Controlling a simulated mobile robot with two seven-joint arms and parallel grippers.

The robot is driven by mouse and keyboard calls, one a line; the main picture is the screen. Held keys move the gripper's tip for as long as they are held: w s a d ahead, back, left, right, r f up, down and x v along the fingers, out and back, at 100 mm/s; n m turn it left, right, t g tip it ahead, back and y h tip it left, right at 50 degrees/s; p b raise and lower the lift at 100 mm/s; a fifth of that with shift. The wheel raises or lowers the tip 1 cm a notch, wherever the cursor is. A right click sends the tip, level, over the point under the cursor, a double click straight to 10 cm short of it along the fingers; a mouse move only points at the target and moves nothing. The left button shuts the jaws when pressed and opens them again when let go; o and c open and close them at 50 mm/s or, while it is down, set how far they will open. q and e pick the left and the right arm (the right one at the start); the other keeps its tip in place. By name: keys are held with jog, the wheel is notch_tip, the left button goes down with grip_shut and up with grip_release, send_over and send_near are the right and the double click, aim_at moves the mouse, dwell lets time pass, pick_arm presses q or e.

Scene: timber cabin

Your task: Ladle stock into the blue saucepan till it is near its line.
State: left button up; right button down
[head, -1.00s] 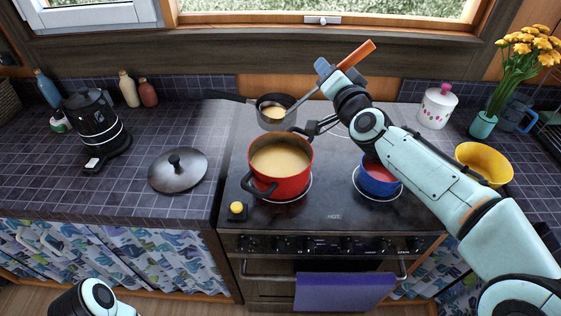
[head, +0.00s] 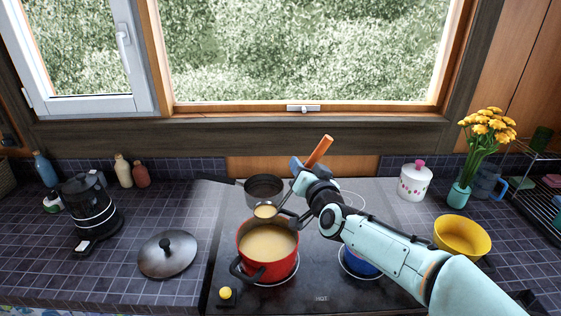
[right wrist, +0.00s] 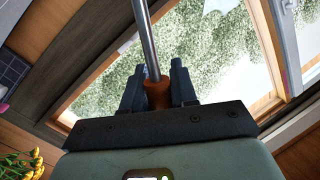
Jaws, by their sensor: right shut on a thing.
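My right gripper (head: 303,170) is shut on the orange handle (head: 319,151) of a ladle; the handle also shows between the fingers in the right wrist view (right wrist: 157,92). The ladle's bowl (head: 265,211) holds pale yellow stock and appears above the back rim of the red pot. The red pot (head: 266,262) holds the same yellow stock. The blue saucepan (head: 362,265) stands on the hob to the right, mostly covered by my right arm; its inside and line are hidden. My left gripper is out of view.
A dark grey pan (head: 264,187) stands behind the red pot. A dark lid (head: 167,258) and black kettle (head: 90,208) are on the left counter. A yellow bowl (head: 462,238), white jar (head: 415,183) and flower vase (head: 459,195) stand right of the hob.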

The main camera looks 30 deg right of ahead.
pick_arm(q)
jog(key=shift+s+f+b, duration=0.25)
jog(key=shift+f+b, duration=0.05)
jog(key=shift+b, duration=0.05)
pick_arm(e)
jog(key=w+a+f+n, duration=0.1)
jog(key=a+f, duration=0.1)
jog(key=f, duration=0.4)
jog(key=w+a+f+n+g, duration=0.1)
jog(key=a+f+n, duration=0.1)
jog(key=f, duration=0.4)
jog(key=shift+w+f, duration=0.2)
jog(key=shift+f, duration=0.05)
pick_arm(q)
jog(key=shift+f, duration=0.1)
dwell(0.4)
